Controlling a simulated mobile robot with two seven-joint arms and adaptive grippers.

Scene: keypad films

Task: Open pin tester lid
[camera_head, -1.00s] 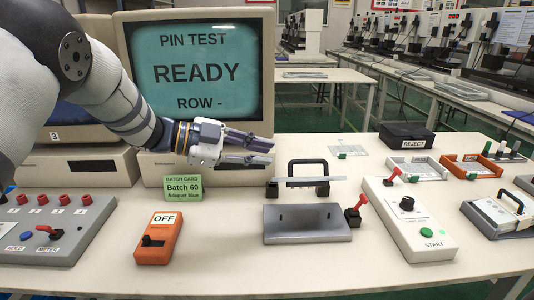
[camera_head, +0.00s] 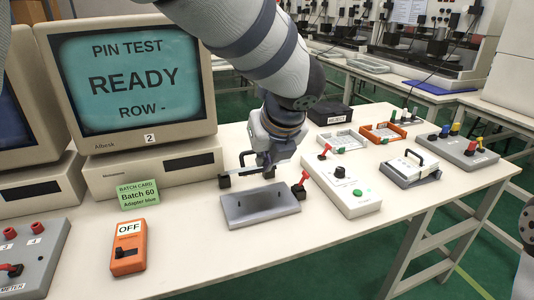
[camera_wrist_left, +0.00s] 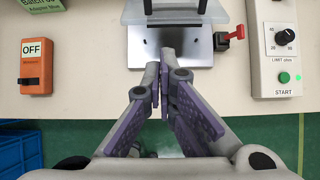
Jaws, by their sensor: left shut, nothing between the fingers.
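The pin tester (camera_head: 262,207) is a grey sloped plate with black posts at its back corners and a red lever (camera_head: 304,178) on its right. A pale bar and a black handle part (camera_head: 246,157) show behind the plate, partly hidden by my left gripper (camera_head: 268,171). In the left wrist view the grey plate (camera_wrist_left: 200,52) lies under a pale panel at the top. My left gripper (camera_wrist_left: 165,52) is shut and empty, its tips over the plate. I cannot tell whether it touches the lid. My right gripper is out of view.
An orange OFF box (camera_head: 128,247) and a green batch card (camera_head: 138,195) stand to the left. A white START box (camera_head: 342,185) is close on the right. A monitor (camera_head: 130,75) reads PIN TEST READY. The table front is clear.

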